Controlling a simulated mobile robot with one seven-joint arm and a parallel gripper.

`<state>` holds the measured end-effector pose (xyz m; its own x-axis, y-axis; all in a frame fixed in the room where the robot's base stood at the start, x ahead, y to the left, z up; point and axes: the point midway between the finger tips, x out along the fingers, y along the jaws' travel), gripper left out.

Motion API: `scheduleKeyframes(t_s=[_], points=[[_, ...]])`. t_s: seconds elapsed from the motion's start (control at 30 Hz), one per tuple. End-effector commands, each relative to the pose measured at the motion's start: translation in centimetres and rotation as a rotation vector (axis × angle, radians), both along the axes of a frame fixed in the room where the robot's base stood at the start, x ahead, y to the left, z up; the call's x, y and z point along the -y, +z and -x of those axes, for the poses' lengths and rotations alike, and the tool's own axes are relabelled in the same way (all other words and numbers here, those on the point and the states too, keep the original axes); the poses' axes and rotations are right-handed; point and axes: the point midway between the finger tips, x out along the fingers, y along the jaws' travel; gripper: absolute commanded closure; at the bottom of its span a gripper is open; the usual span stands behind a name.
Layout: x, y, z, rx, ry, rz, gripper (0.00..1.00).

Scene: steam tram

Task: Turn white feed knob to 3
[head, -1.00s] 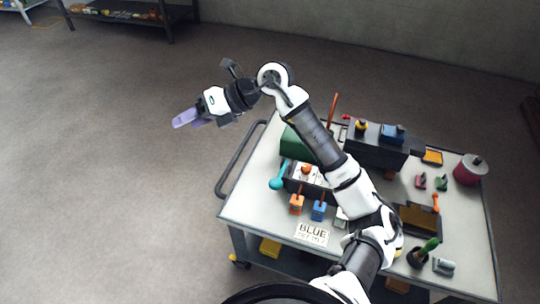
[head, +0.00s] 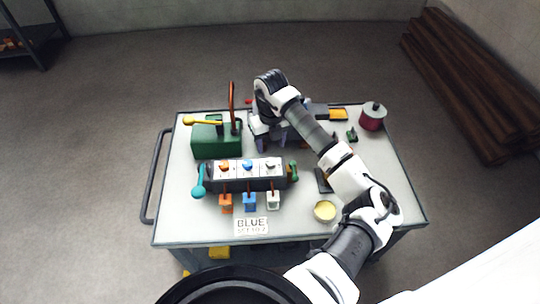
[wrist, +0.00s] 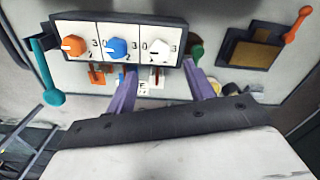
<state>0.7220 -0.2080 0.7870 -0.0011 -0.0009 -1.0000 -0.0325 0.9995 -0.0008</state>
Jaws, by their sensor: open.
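The white knob (head: 270,163) is the rightmost of three on a dark-edged panel (head: 245,183) on the cart. In the wrist view the white knob (wrist: 162,48) has digits around it, including a 3 at its upper right; its exact setting is unclear. The blue knob (wrist: 119,47) is beside it, then the orange knob (wrist: 74,46) at the left. My gripper (wrist: 161,72) is open and empty, its two purple fingers spread either side of the white knob's column in the picture, apart from it. In the head view my gripper (head: 274,142) is behind the panel.
A teal lever (head: 199,182) and a green lever (head: 293,172) flank the panel. Orange, blue and white tabs stand in front, with a "BLUE SET TO 2" card (head: 251,226). A green box (head: 215,140) with an orange-red rod stands behind left. The cart's front left is clear.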

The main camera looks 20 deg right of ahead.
Motion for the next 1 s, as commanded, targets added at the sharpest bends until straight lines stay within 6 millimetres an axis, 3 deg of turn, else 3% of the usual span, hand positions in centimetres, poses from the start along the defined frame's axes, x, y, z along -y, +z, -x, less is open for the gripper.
scheduleKeyframes(t_s=[0.2,0.4,0.8,1.0], points=[[-0.1,-4.4,0.0,-0.002,0.000,-0.004,0.47],[0.0,-6.9,0.0,0.000,0.000,-0.001,0.47],[-0.1,-7.7,0.0,0.001,0.002,-0.001,0.47],[-0.1,-7.6,0.0,0.001,0.002,-0.001,0.73]])
